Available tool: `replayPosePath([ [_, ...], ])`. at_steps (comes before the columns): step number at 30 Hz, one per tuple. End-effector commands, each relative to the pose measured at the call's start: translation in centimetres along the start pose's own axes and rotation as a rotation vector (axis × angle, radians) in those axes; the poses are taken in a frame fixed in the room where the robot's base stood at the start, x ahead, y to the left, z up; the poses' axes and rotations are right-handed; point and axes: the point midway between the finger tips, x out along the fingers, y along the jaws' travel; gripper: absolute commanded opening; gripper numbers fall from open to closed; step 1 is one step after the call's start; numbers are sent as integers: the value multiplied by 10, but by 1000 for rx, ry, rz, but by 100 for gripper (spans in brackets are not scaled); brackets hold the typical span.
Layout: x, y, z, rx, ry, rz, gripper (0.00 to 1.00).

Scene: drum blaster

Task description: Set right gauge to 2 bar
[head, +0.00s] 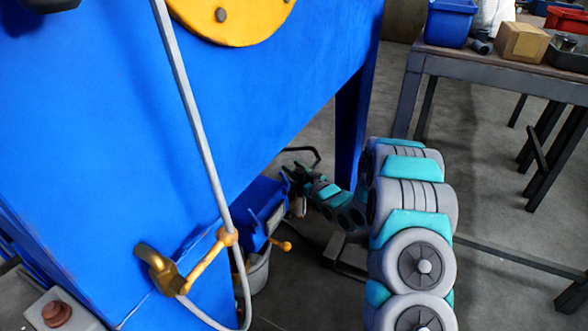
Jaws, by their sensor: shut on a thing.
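My gripper (292,176) is small and dark in the head view, low beside the blue drum blaster cabinet (140,130), at the far end of my grey and teal arm. It is at the right side of a blue box-like part (262,198) under the cabinet's lower edge. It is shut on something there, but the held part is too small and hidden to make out. No gauge face, needle or pressure reading can be seen, so the right gauge cannot be told apart here.
A grey hose (190,100) runs down the cabinet front past a brass fitting (165,275). A yellow-tipped lever (281,245) sticks out near a bucket (258,272). A workbench (480,68) with bins and a cardboard box (522,42) stands at right.

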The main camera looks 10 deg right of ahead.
Motion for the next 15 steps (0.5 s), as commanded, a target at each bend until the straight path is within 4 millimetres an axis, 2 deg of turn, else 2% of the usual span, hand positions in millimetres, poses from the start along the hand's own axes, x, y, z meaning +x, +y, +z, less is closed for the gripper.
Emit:
replayPosePath([
  [1, 0, 0, 0, 0, 0, -1, 31],
  [9, 0, 0, 0, 0, 0, -1, 1],
  [15, 0, 0, 0, 0, -1, -3, 0],
])
